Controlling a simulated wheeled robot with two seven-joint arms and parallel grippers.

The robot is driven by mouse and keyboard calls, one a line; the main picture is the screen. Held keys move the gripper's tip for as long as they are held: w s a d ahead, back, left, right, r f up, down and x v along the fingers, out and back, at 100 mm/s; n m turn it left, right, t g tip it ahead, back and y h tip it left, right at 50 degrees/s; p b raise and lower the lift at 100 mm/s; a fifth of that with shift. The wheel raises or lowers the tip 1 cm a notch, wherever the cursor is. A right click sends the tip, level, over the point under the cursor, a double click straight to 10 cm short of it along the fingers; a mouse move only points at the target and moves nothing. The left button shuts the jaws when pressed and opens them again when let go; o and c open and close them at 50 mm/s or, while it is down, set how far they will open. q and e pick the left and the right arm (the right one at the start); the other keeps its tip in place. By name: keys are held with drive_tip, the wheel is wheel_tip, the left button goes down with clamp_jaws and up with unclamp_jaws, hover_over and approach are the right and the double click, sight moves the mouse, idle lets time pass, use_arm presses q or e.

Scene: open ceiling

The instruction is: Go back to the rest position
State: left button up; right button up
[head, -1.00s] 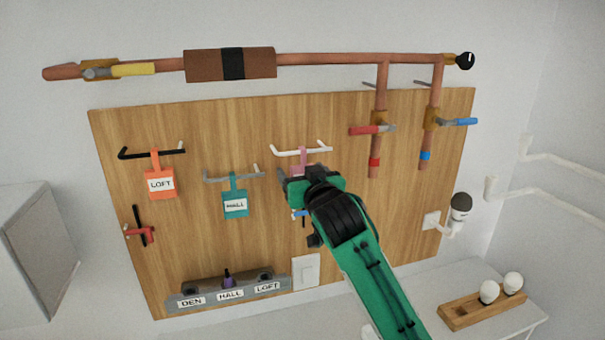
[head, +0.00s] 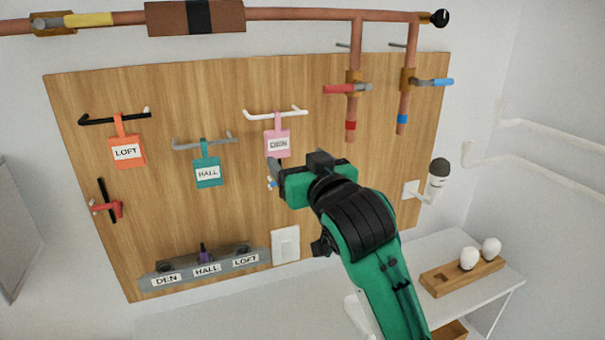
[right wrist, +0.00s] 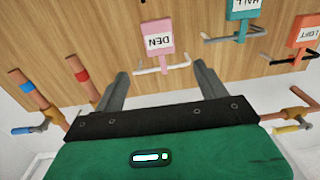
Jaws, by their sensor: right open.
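My right gripper (head: 274,172) is in front of the wooden board, just below and to the right of the pink DEN tag (head: 277,143). In the right wrist view its two fingers (right wrist: 161,84) are spread, with nothing between them. The DEN tag (right wrist: 158,40) hangs from a white hook (head: 276,113), beyond the fingertips and apart from them. My green and black right arm comes up from the lower right. My left gripper does not show.
The board (head: 235,85) holds an orange LOFT tag (head: 127,152), a teal HALL tag (head: 207,173) and a labelled grey strip (head: 225,265). Copper pipes (head: 305,15) cross above. A white table (head: 445,248) with a wooden bulb holder (head: 440,281) stands lower right. My arm partly hides a small blue-ended item.

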drive_tip(key=s+d+f+m+g+h, duration=0.15)
drive_tip(key=s+d+f, duration=0.25)
drive_tip(key=f, duration=0.6)
drive_tip(key=s+d+f+g+h, duration=0.1)
drive_tip(key=s+d+f+g, duration=0.25)
drive_tip(key=f, duration=0.75)
drive_tip(key=s+d+f+m+g+h, duration=0.1)
drive_tip(key=s+d+f+g, duration=0.2)
drive_tip(key=f, duration=0.7)
drive_tip(key=s+d+f+g+h, duration=0.1)
drive_tip(key=s+d+f+g, duration=0.3)
drive_tip(key=s+f, duration=0.6)
drive_tip(key=s+d+f+g+h, duration=0.15)
drive_tip(key=s+d+f, duration=0.45)
drive_tip(key=s, duration=0.7)
wheel_tip(320, 180, down, 30)
drive_tip(key=r+g, duration=0.1)
drive_tip(key=s+d+f+n+g, duration=0.1)
drive_tip(key=s+d+f, duration=0.2)
drive_tip(key=s+f, duration=1.6)
wheel_tip(320, 180, down, 3)
drive_tip(key=shift+s+r, duration=0.2)
drive_tip(key=shift+s, duration=0.05)
